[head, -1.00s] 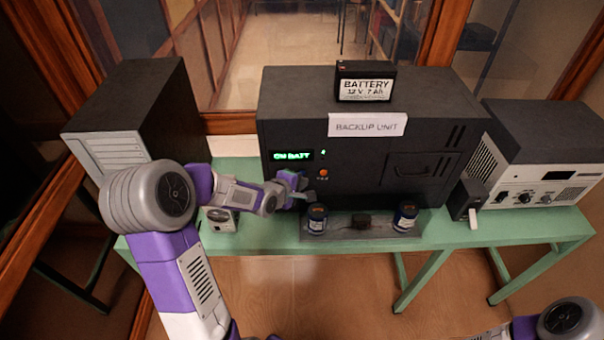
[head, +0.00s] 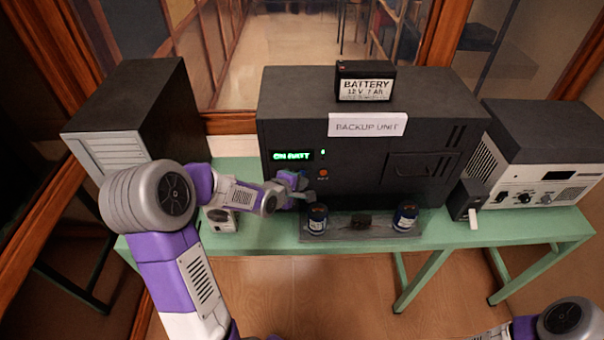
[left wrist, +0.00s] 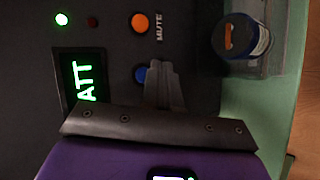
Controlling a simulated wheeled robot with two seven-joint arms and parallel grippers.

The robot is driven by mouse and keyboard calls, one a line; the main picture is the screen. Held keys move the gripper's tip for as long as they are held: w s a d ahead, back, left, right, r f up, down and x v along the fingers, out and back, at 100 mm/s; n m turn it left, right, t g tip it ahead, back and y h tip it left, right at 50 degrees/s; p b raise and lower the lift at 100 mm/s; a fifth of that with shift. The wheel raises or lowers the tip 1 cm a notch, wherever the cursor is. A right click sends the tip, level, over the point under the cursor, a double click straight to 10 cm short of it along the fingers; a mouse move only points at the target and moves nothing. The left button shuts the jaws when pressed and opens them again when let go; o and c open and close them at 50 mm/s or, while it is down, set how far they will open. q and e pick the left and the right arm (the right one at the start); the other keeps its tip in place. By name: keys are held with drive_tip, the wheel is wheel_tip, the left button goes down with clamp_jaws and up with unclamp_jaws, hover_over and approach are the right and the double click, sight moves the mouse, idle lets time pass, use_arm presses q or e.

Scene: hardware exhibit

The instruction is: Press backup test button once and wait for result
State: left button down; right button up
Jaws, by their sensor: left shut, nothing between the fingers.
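The backup unit (head: 410,180) is a black box with a "BACKUP UNIT" label. Its green display (head: 292,155) reads "ON BATT", with a lit lamp (head: 323,152) beside it. An orange button (head: 323,173) on the front is marked "MUTE" in the left wrist view (left wrist: 139,22). A blue button (left wrist: 140,74) there is partly covered by my left fingers; its label is not visible. My left gripper (head: 310,196) is shut and empty, close to the front panel; the wrist view shows its fingertips (left wrist: 164,68) beside the blue button. I cannot tell whether they touch it. My right gripper is out of view.
A battery (head: 365,82) stands on the unit. Two dark blue jars (head: 317,219) (head: 405,217) stand on a grey tray (head: 345,234) before the panel. A black cabinet (head: 140,105) is left and a radio-like box (head: 545,165) right on the green table (head: 460,236).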

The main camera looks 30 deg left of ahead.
use_arm(q)
drive_tip(key=shift+w, duration=0.1)
drive_tip(key=shift+w+a, duration=0.2)
drive_tip(key=shift+w, duration=0.1)
drive_tip(key=shift+w+a+p, duration=0.25)
drive_tip(key=shift+w+p, duration=0.1)
drive_tip(key=shift+p, duration=0.15)
idle(0.6)
idle(0.3)
drive_tip(key=shift+s+d, duration=0.45)
drive_tip(key=shift+s, duration=0.25)
drive_tip(key=s+d, duration=0.1)
drive_tip(key=s, duration=0.2)
drive_tip(key=s+d+b, duration=0.1)
drive_tip(key=shift+s+d, duration=0.15)
drive_tip(key=shift+d, duration=0.15)
idle(0.7)
